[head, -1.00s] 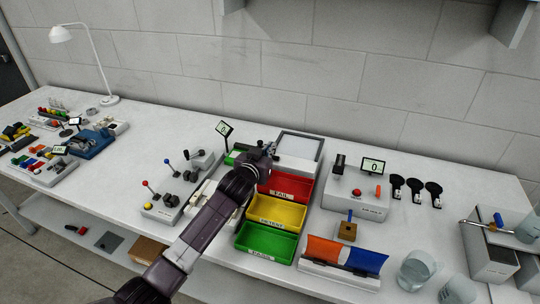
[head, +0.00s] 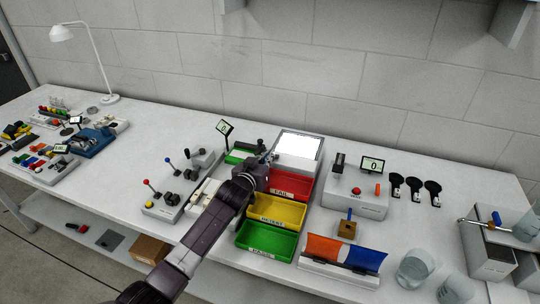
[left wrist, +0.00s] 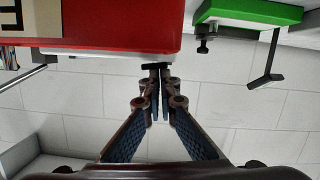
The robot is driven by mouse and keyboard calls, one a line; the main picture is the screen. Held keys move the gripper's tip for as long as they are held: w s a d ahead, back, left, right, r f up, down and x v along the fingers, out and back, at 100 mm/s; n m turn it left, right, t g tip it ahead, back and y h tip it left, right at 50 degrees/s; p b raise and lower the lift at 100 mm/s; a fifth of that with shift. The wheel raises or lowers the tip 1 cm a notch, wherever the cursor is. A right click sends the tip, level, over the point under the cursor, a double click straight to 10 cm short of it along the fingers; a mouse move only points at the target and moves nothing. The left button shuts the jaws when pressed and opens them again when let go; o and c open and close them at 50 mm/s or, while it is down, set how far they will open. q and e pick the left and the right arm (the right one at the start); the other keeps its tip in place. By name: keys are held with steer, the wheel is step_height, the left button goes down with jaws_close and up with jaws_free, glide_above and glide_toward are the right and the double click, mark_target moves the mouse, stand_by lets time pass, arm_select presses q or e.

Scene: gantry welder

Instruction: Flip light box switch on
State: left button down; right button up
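The light box (head: 298,144) stands at the back of the bench, behind the red bin. Its top panel is bright white and looks lit. The switch itself I cannot make out clearly in the head view. My left gripper (head: 268,158) is at the box's front left corner, above the back of the red bin. In the left wrist view the fingers of the gripper (left wrist: 158,80) converge and look shut, with nothing clearly held. A small dark piece (left wrist: 156,65) shows right at the fingertips; I cannot tell if they touch it. My right gripper is not in view.
The red bin (head: 290,184), yellow bin (head: 278,209) and green bin (head: 267,240) stand in a row below my left gripper. A lever panel (head: 163,208) is to the left. A grey box with a red button (head: 356,190) is to the right.

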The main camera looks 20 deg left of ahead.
arm_select(q)
steer(key=shift+s+f, duration=0.1)
steer(key=shift+f, duration=0.3)
step_height(320, 180, up, 5)
steer(key=p, duration=0.4)
steer(key=b+v, duration=0.2)
steer(key=v, duration=0.7)
steer(key=shift+s+a, duration=0.3)
steer(key=shift+a, duration=0.1)
